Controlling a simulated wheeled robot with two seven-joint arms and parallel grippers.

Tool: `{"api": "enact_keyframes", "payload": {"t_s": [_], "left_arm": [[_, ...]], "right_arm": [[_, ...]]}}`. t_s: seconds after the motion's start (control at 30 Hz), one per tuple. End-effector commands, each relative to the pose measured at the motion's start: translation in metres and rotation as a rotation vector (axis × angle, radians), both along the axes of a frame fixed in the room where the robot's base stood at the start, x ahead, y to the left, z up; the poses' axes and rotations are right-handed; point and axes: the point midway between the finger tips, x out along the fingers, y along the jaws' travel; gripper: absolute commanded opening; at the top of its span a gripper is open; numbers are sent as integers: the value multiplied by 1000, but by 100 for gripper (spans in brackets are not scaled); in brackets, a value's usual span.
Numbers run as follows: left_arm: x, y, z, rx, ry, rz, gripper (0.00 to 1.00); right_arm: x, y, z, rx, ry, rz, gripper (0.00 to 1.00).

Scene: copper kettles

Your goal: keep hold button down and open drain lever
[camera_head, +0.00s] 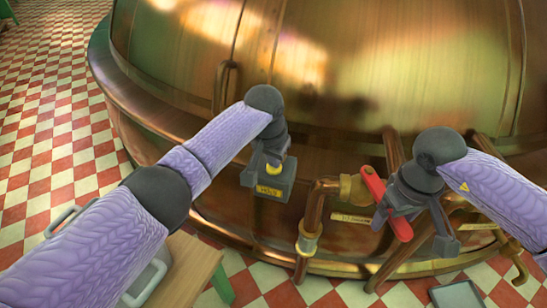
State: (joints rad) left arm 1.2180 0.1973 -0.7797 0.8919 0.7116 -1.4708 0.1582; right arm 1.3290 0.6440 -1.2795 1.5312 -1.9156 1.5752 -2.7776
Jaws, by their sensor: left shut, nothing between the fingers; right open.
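A grey box labelled HOLD (268,186) is fixed at the front of the copper kettle (300,60). The yellow hold button (273,169) shows on top of it. My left gripper (272,158) is shut, pointing down with its tips at the button; whether the button is pressed in cannot be told. The red drain lever (373,184) sits on the valve of a copper pipe, slanting down to the right. My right gripper (408,220) is open at the lever, which passes by its fingers. Contact there is unclear, and the gripper hides part of the lever.
Copper pipes with brass fittings (308,243) run down below the valve. Yellowish labels (352,219) show by the lever. A wooden bench (190,268) stands at lower left, and a grey tray (456,296) lies at lower right. The checkered floor (50,130) is open at left.

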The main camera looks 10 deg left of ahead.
Motion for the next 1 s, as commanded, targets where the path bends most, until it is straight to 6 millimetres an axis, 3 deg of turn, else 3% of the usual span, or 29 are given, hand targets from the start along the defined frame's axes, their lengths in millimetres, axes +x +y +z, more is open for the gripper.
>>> {"api": "enact_keyframes", "payload": {"t_s": [1.0], "left_arm": [[0, 0, 113, 0, -3, -1, 0]], "right_arm": [[0, 0, 111, 0, -64, 0, 88]]}}
